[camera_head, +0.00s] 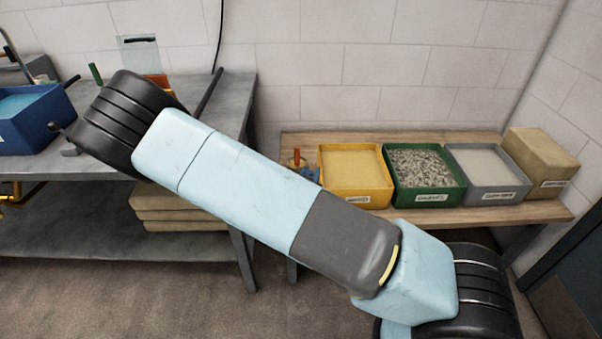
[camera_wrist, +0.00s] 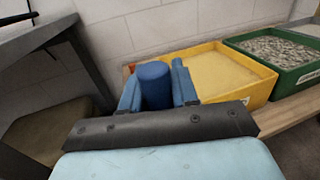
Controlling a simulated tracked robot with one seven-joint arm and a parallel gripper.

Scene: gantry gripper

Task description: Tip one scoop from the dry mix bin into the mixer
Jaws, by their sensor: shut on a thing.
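In the wrist view my gripper (camera_wrist: 156,76) is shut on a blue rounded cylinder (camera_wrist: 155,86), which sits between its two blue fingers. I cannot tell whether this is the scoop's handle; no scoop bowl shows. A grey bin (camera_head: 484,166) with pale, fine contents stands right of the green bin on the wooden bench. It may be the dry mix bin, but its label is not legible. My gripper points toward the wall, left of the yellow bin in the wrist view. In the head view my arm hides most of the gripper. I cannot identify the mixer in either view.
A yellow bin (camera_head: 355,178) of sand-like material and a green bin (camera_head: 426,178) of gravel share the wooden bench (camera_head: 540,211) with a tan block (camera_head: 541,158). A blue tub (camera_head: 33,118) stands on the grey metal table (camera_head: 228,98) at left. The wall is close behind.

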